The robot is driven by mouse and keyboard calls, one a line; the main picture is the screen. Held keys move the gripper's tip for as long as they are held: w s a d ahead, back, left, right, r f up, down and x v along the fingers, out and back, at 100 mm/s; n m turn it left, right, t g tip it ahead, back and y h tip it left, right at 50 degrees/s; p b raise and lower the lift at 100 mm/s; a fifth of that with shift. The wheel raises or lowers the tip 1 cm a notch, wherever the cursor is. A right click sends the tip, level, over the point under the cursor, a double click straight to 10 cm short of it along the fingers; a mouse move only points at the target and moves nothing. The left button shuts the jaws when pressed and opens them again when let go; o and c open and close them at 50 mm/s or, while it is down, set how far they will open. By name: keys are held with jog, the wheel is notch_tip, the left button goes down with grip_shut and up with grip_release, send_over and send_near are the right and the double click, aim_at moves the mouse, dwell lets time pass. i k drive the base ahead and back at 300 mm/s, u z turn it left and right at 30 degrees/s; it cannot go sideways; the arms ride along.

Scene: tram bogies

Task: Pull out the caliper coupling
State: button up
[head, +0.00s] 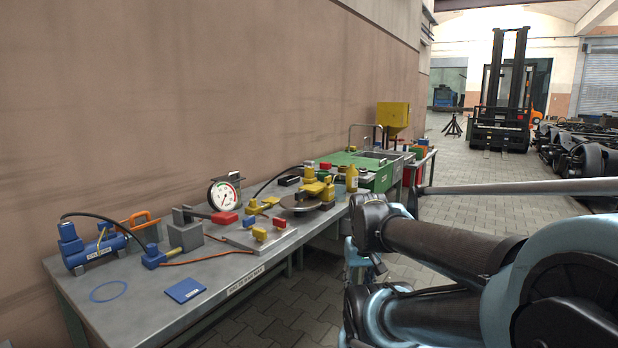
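A yellow brake caliper (318,189) sits over a grey disc (300,203) on the workbench. A black hose (275,178) runs near it, and a yellow fitting (262,205) lies just left of the disc. A blue fitting (153,256) sits at a grey block (185,236), with a black hose (95,214) arching from the blue pump (97,248). I cannot tell which fitting is the caliper coupling. My arm fills the lower right, apart from these parts. My gripper is not discernible in this view.
A round gauge (223,195) stands behind a plate with red and yellow knobs (259,236). A blue pad (185,290) and blue ring (108,291) lie on the bench front (150,318). A wall stands behind. The paved aisle (460,160) leads to a forklift (503,95).

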aim_at(309, 170)
jog(key=z, duration=0.05)
jog(key=k, duration=0.65)
jog(key=z, duration=0.45)
jog(key=i, duration=1.8)
jog(key=u, duration=0.5)
